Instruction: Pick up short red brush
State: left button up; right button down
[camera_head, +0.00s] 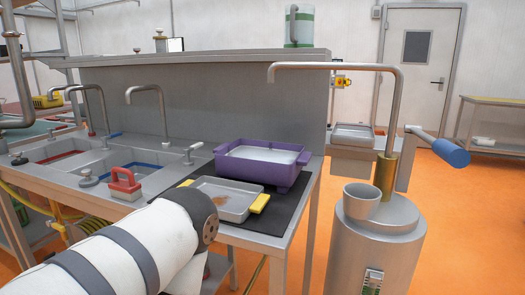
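The short red brush (123,180) stands on the metal sink counter, left of the grey tray, with its handle loop on top. Its block and part of the counter around it show clearly; nothing covers it. My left arm comes in from the lower left, white with dark bands, and ends in view at a dark round joint just in front of the counter. No gripper fingers show on it. My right arm and its gripper are not in view.
A purple tub (263,165) and a grey tray with yellow handles (231,200) sit on a black mat right of the brush. Sink basins (75,150) and taps lie to the left. A metal cylinder (378,240) with a cup (361,200) stands at right.

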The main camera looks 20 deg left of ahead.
aim_at(129, 190)
jog(key=u, duration=0.4)
jog(key=j+u, duration=0.15)
jog(key=u, duration=0.25)
jog(key=k+j+u, duration=0.1)
jog(key=u, duration=0.65)
